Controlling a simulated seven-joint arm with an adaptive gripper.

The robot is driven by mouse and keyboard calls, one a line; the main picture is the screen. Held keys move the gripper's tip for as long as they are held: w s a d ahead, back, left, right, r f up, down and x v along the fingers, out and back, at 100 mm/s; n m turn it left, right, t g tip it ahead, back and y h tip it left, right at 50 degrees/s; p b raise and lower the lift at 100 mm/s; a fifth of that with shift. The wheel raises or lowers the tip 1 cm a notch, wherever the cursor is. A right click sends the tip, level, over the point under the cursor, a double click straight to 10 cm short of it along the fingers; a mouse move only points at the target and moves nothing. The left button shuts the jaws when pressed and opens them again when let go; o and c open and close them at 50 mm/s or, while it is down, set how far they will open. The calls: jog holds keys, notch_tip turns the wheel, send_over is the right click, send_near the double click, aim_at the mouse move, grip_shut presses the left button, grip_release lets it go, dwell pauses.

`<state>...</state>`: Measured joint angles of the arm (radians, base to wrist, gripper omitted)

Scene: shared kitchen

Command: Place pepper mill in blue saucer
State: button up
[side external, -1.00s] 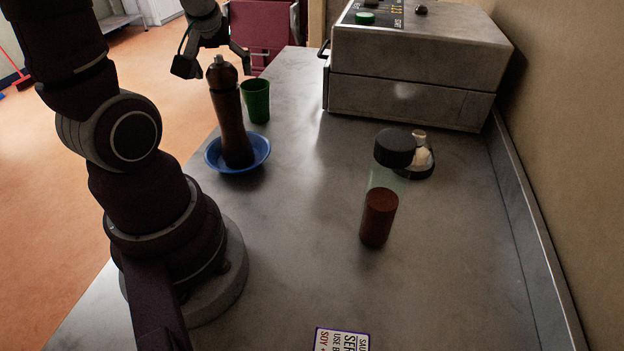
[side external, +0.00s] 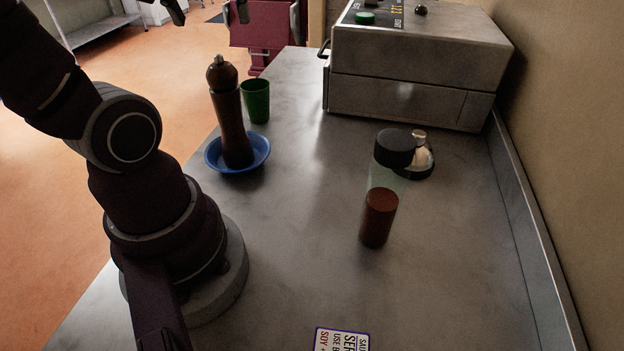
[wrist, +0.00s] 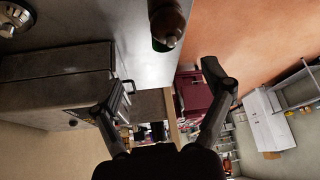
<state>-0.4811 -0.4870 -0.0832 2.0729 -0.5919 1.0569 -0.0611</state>
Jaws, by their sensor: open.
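The pepper mill (side external: 231,118) is tall, dark brown and wooden, with a knob on top. It stands upright, with a slight lean, in the blue saucer (side external: 262,152) at the left edge of the counter. My gripper is open and empty, above and apart from the mill. In the side view only its fingertips (side external: 207,8) show at the top edge. In the wrist view my gripper (wrist: 163,95) has its fingers spread wide, and the mill (wrist: 168,22) shows at the top. The saucer is not clearly visible there.
A green cup (side external: 256,100) stands just behind the saucer. A jar with a black lid and dark red contents (side external: 378,215) stands mid-counter, with a small dark dish (side external: 418,168) behind it. A metal appliance (side external: 415,70) fills the back right. The front middle counter is mostly clear.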

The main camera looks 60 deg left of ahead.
jog(key=w+d+f+m+t+h, duration=0.1)
jog(key=d+f+m+h, duration=0.1)
jog(key=d+m, duration=0.4)
jog(key=w+d+f+m+t+h, duration=0.1)
jog(key=d+f+m+h, duration=0.2)
jog(key=d+m, duration=0.3)
jog(key=shift+w+d+f+t, duration=0.25)
jog(key=shift+d+f, duration=0.25)
jog(key=shift+d, duration=0.7)
